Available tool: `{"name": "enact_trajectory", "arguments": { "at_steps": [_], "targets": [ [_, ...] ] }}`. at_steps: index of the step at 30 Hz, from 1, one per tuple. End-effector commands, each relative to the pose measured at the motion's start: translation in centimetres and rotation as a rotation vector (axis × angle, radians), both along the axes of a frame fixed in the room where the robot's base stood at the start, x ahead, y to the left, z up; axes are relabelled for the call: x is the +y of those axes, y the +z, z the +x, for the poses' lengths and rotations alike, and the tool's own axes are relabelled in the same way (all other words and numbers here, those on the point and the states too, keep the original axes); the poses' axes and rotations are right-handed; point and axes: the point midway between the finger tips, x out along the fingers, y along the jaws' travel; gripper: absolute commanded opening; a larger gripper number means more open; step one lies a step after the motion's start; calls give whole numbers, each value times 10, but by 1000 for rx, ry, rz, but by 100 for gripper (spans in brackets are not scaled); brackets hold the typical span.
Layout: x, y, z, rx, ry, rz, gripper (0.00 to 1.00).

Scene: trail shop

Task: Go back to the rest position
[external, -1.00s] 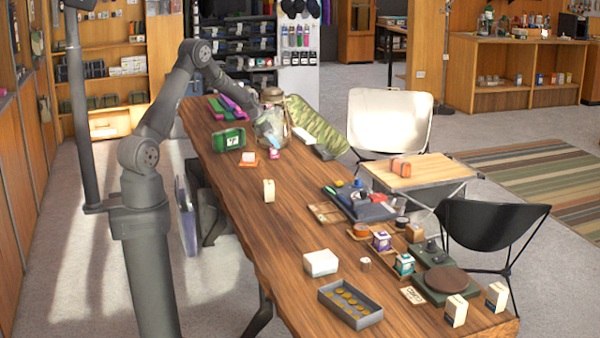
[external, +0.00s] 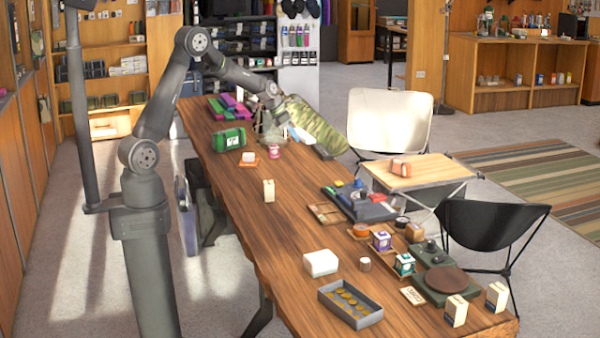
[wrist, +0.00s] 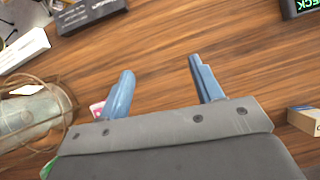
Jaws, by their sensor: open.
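My gripper (external: 277,111) is raised over the far end of the long wooden table (external: 240,200), near the camouflage roll. In the wrist view my gripper (wrist: 158,72) has its two blue fingers spread wide, with only wood table top showing between them. It is open and holds nothing. A glass lantern or jar with a wire handle (wrist: 30,112) stands at the left of the wrist view, beside the fingers and apart from them. In the external view my arm partly hides that jar.
Near the gripper are a pink can (external: 274,152), a green box (external: 228,139), a white block (external: 248,157) on an orange card, and a camouflage roll (external: 312,125). A small cream box (external: 268,190) stands mid-table. A grey coin tray (external: 350,304) and several goods crowd the near end.

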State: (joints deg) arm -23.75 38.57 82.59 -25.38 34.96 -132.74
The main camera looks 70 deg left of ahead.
Motion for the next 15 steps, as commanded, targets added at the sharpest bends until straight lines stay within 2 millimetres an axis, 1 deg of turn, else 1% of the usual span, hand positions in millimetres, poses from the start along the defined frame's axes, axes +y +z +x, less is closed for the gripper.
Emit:
{"name": "enact_trajectory", "arguments": {
  "at_steps": [1, 15],
  "targets": [
    [-10, -1, 6, 1, -21, 0, 60],
    [-93, 1, 51, 1, -191, -2, 60]
  ]
}}
